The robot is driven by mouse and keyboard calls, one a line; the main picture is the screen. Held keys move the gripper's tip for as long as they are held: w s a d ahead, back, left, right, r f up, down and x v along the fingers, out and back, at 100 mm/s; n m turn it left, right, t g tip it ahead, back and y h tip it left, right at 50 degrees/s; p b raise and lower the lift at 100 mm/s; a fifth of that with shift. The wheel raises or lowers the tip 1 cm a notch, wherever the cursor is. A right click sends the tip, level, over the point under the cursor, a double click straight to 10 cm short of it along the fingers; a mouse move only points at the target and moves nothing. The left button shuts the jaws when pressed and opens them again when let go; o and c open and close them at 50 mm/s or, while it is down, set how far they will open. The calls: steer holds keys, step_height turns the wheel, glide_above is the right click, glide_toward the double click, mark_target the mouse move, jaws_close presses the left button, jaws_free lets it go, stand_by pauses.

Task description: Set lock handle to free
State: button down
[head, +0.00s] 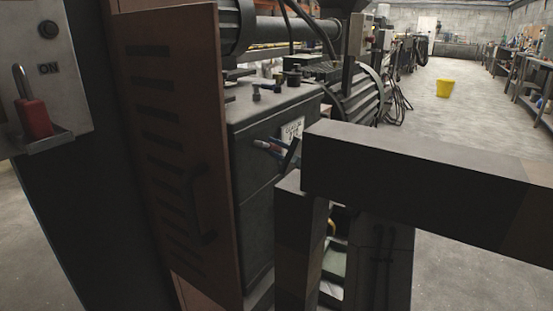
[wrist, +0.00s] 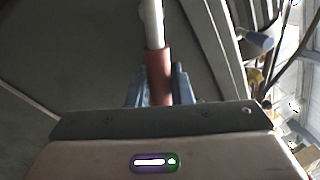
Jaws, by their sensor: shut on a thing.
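The lock handle is a light metal rod with a red grip (wrist: 158,75), seen in the wrist view. My gripper (wrist: 160,88) has its bluish fingers on either side of the red grip and is shut on it. The rod runs up and away from the fingers. In the head view, a small red and blue patch at the front of the grey machine box (head: 262,190) shows where the handle and fingers meet. A white label is just above it. My arm hides part of this area, and I cannot tell the lever's exact position there.
A brown slotted door (head: 170,130) with a dark pull handle stands open at the left of the box. A grey panel (head: 50,50) marked ON holds a red padlock (head: 34,117).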

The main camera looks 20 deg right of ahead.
steer(key=shift+r+n, duration=0.15)
steer(key=shift+n, duration=0.25)
steer(key=c, duration=1.3)
jaws_free()
steer(key=shift+w, duration=0.1)
steer(key=shift+c, duration=0.2)
steer(key=p+v, duration=0.2)
steer(key=v, duration=1.1)
steer(key=shift+s+d+p, duration=0.25)
steer(key=shift+d+p, duration=0.1)
steer(key=shift+p, duration=0.05)
